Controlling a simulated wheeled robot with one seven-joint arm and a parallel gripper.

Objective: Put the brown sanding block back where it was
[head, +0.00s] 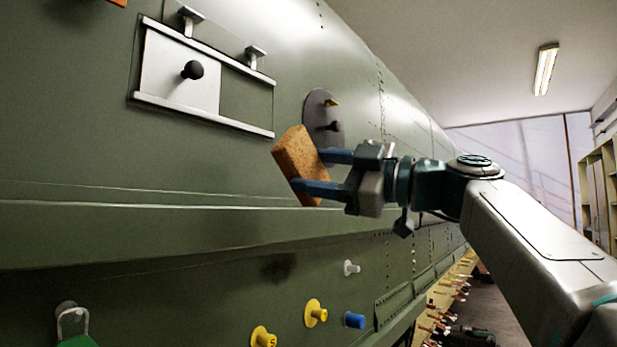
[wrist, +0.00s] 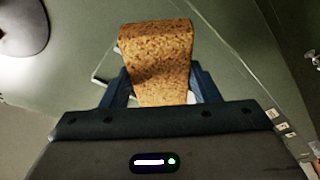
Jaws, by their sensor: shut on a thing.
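The brown sanding block (head: 297,160) is a speckled brown slab, tilted in the head view, in front of the green fuselage skin (head: 190,222). My gripper (head: 308,171) is shut on it, with one blue finger on each side. In the wrist view the block (wrist: 157,60) stands out beyond the fingers of my gripper (wrist: 158,88). I cannot tell whether the block touches the fuselage. The place where it was is not clear from these frames.
A grey oval plate with a dark knob (head: 322,108) is just behind my gripper. A sliding panel (head: 180,75) in rails is at upper left. Below are yellow knobs (head: 315,313), a blue peg (head: 354,320), a white peg (head: 351,267) and a dark smudge (head: 278,266).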

